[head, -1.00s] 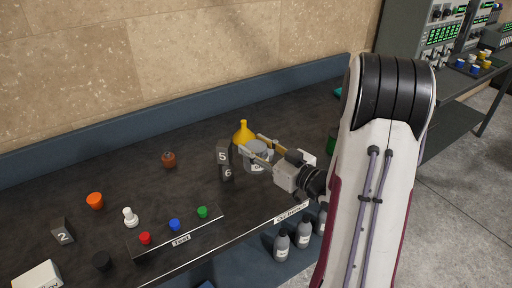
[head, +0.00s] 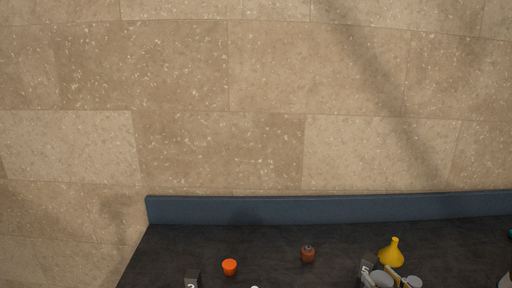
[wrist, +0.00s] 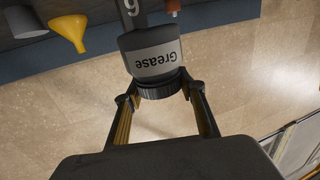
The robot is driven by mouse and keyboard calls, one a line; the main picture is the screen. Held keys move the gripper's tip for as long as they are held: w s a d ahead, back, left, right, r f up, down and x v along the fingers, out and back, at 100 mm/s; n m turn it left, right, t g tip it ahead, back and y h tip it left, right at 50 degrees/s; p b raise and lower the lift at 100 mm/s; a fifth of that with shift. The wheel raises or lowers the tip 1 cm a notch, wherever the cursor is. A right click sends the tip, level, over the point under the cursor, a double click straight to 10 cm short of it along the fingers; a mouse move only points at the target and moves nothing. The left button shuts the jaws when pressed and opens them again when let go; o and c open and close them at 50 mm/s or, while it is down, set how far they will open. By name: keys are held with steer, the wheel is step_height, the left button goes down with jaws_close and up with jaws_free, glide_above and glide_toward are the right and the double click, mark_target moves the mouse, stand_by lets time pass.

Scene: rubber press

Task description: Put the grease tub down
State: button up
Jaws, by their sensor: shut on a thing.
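The grease tub (wrist: 153,62) is a grey container with a "Grease" label and a black ribbed lid, close up in the wrist view. My gripper (wrist: 158,92) is shut on it, one finger on each side of the lid. The label reads upside down, and the wall lies low in this view. In the head view the tub (head: 382,278) is cut by the bottom edge, right beside the numbered block. Its underside is hidden, so I cannot tell whether it touches the bench.
The numbered block (head: 365,270) stands just left of the tub. A yellow funnel (head: 392,252) stands behind, with another grey container (head: 413,282) right of it. A brown pot (head: 308,254) and an orange cup (head: 229,267) stand left. Bare bench (head: 270,240) lies between.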

steer(key=w+a+r+m+h, duration=0.1)
steer(key=w+a+h, duration=0.1)
steer(key=a, duration=0.5)
steer(key=w+a+r+m+h, duration=0.2)
steer(key=w+a, duration=0.3)
steer(key=a, duration=0.2)
steer(key=shift+a+t+h, duration=0.25)
steer(key=shift+t+h, duration=0.05)
stand_by(0.6)
steer(key=shift+w+f, duration=0.25)
steer(key=shift+f, duration=0.35)
steer(key=shift+w+f, duration=0.25)
steer(key=shift+f, duration=0.35)
steer(key=shift+r, duration=0.1)
